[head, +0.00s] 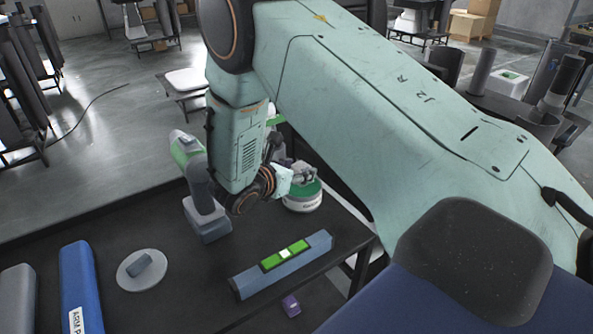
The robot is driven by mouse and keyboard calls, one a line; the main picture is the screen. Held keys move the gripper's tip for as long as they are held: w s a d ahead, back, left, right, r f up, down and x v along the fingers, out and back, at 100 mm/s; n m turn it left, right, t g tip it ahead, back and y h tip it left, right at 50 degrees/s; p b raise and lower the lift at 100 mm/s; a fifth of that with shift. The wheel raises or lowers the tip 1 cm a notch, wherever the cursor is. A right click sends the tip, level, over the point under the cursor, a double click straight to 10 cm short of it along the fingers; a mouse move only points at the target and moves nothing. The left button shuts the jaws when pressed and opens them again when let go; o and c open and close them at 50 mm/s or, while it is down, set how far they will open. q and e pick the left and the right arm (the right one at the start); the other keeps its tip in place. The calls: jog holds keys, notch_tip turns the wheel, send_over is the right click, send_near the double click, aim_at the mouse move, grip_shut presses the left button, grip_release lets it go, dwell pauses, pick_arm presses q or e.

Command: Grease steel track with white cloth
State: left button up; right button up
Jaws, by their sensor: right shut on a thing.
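The steel track (247,285) is a blue-grey bar lying on the dark table near its right end. A green block with a white middle (285,254) sits on top of it. My right gripper (300,174) reaches down behind my arm, just above a round white tub with a green top (303,200). It is shut on a small pale piece, which looks like the white cloth; my arm hides part of it, and I cannot tell if it touches the tub. My left gripper is not in view.
A cordless tool (207,222) stands left of the tub. A round pale dish (130,280) holds a small grey block. A blue cylinder (80,285) lies at the left. A small purple item (291,306) is below the track. Bare table lies between dish and track.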

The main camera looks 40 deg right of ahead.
notch_tip(320, 180, up, 5)
jog(key=p, duration=0.3)
dwell(0.4)
dwell(0.7)
